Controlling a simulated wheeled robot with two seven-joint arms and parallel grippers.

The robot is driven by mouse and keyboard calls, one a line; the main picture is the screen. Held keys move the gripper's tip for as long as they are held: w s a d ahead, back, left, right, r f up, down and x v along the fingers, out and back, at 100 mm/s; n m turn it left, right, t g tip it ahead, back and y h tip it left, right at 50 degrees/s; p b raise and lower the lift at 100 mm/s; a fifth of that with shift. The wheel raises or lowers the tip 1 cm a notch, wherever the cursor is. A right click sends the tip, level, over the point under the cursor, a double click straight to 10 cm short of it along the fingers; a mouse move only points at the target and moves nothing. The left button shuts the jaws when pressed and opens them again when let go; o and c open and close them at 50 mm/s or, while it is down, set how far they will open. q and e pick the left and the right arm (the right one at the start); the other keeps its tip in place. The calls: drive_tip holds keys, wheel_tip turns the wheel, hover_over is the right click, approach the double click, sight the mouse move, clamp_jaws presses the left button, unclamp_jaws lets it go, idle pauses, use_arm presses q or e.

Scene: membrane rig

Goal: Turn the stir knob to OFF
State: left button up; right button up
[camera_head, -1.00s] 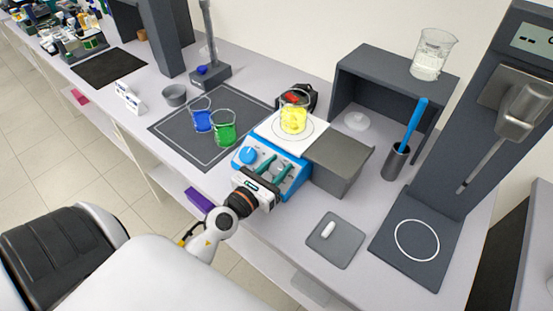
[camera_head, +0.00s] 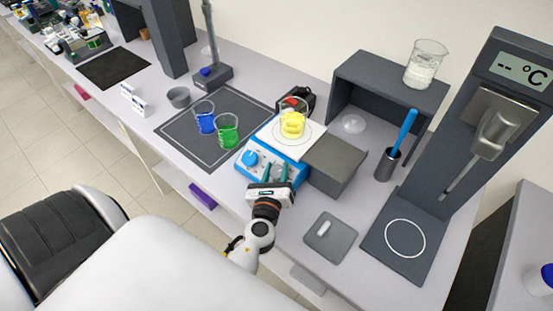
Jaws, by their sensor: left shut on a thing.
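The stirring hotplate (camera_head: 268,163) is a blue-sided unit with a white top and a control panel facing me. A blue knob (camera_head: 250,158) shows on the left of the panel, clear of my fingers. My left gripper (camera_head: 276,173) is at the right part of the panel, its green fingers shut on a knob there, which I take as the stir knob. The fingers mostly hide that knob; its pointer and the panel labels are too small to read. My right gripper is not in view.
A beaker of yellow liquid (camera_head: 292,125) stands on the hotplate. Blue (camera_head: 206,122) and green (camera_head: 228,135) beakers stand on the dark mat to the left. A grey box (camera_head: 334,163) adjoins the hotplate's right side. A grey pad (camera_head: 330,243) lies in front.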

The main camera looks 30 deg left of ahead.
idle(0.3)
use_arm(q)
drive_tip(key=o, duration=1)
